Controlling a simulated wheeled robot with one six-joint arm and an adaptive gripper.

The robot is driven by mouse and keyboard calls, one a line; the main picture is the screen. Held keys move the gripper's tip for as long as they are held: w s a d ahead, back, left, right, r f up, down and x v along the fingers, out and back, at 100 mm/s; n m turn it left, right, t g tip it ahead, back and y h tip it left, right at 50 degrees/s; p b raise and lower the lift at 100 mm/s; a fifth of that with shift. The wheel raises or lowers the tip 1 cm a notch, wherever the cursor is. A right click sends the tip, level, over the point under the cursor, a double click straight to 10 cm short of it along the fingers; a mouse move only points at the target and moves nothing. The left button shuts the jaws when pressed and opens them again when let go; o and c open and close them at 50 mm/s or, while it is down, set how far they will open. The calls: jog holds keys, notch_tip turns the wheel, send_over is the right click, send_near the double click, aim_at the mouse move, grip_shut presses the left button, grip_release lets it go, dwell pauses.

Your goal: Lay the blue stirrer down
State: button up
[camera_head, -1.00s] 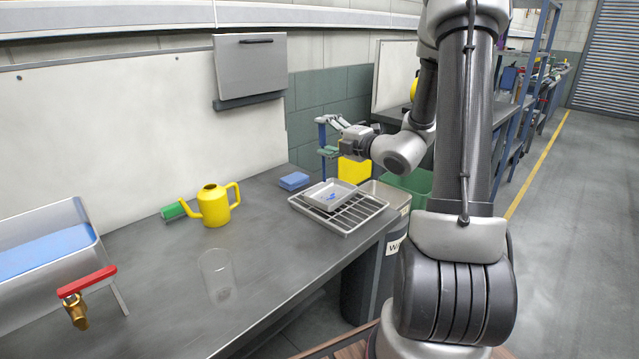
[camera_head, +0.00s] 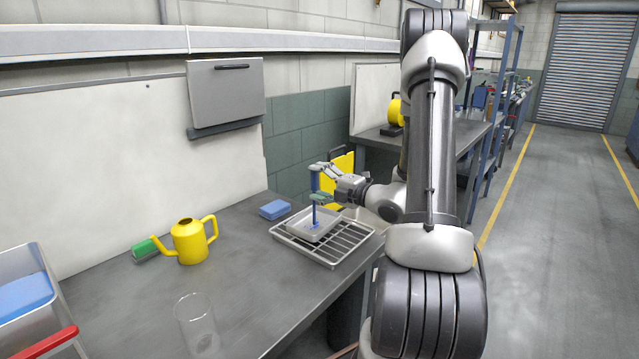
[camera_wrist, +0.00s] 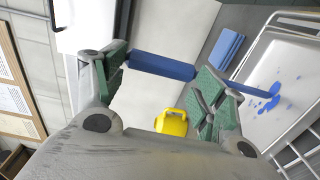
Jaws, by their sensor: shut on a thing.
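My gripper (camera_head: 318,182) is shut on the blue stirrer (camera_head: 315,183) and holds it upright over the small grey tray (camera_head: 296,234). In the wrist view, my gripper's green-padded fingers (camera_wrist: 163,68) are on either side of the stirrer's thick blue handle (camera_wrist: 160,65). Its thin shaft runs right, past one finger, towards blue splashes in the white-looking tray (camera_wrist: 262,62). I cannot tell whether its tip touches the tray. The tray sits on a wire rack (camera_head: 345,242) on the bench.
A blue sponge-like block (camera_head: 275,209) lies left of the rack. Further left stand a yellow watering can (camera_head: 189,243), a green brush-like thing (camera_head: 145,249) and a clear beaker (camera_head: 196,325). The bench (camera_head: 245,275) is bare between the beaker and the rack.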

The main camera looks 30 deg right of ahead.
jog(key=o, duration=0.9)
jog(key=shift+f, duration=0.1)
jog(key=shift+c, duration=0.2)
